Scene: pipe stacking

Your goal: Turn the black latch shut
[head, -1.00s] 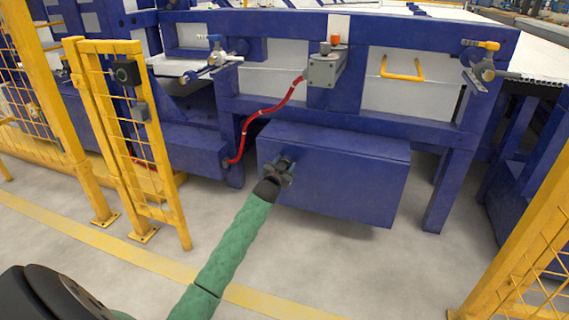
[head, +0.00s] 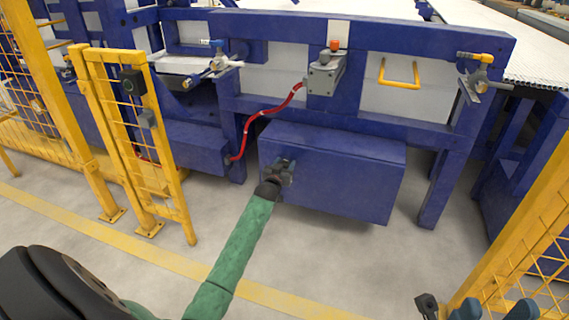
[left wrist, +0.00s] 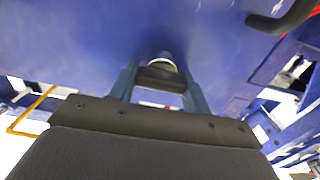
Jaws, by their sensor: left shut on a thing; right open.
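The blue box (head: 345,182) hangs under the blue frame. My left gripper (head: 283,171) is at the upper left of its front face, at the end of the green-sleeved arm. In the left wrist view, the left gripper's two blue-grey fingers (left wrist: 158,80) stand on either side of a dark piece with a pale round base, apparently the black latch (left wrist: 160,73), and are shut on it. The latch's turn angle is hard to tell and it is mostly hidden in the head view. My right gripper (head: 496,311) shows its fingers at the bottom right edge, open and empty.
A yellow mesh gate (head: 135,140) stands at left, and another yellow fence (head: 530,240) at right. A red hose (head: 262,113) runs down beside the box from a grey switch box (head: 323,76). A black curved handle (left wrist: 285,18) shows in the left wrist view. Floor ahead is clear.

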